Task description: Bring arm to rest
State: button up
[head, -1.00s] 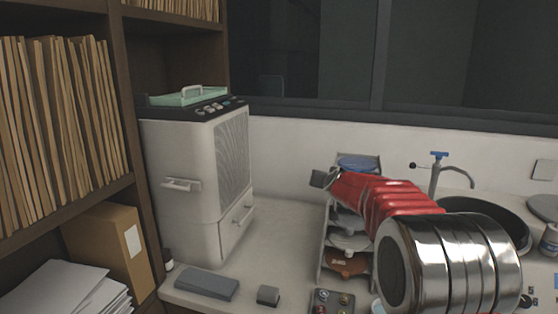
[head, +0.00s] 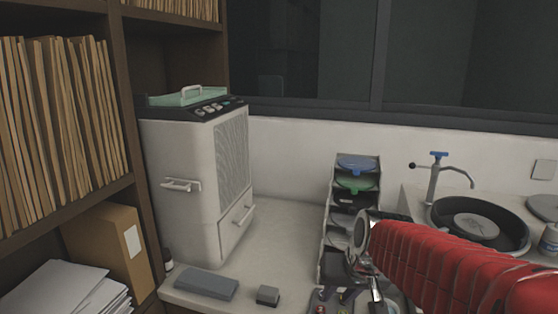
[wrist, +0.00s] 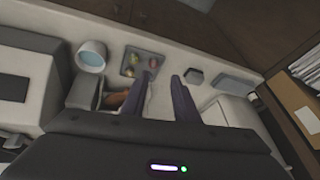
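My gripper (wrist: 164,78) shows in the wrist view with its two dark fingers apart and nothing between them. It points down over the bench, close to a small tray of coloured pieces (wrist: 142,66). In the head view my red arm enters from the lower right and ends in front of the lower part of a shelf rack (head: 340,178). The fingers are hard to make out there, and the arm hides part of the bench.
A white press machine (head: 180,150) stands at the left of the bench. A grey slab (head: 206,284) and a small dark block (head: 267,295) lie before it. A round black basin (head: 510,222) with a tap (head: 433,180) is at the right. The bench between press and rack is clear.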

jog(key=s+d, duration=0.1)
jog(key=s, duration=0.7)
jog(key=s+d+r+h, duration=0.1)
jog(key=s+d, duration=0.1)
jog(key=s, duration=0.7)
jog(key=shift+s+r+n+t, duration=0.3)
jog(key=shift+t, duration=0.1)
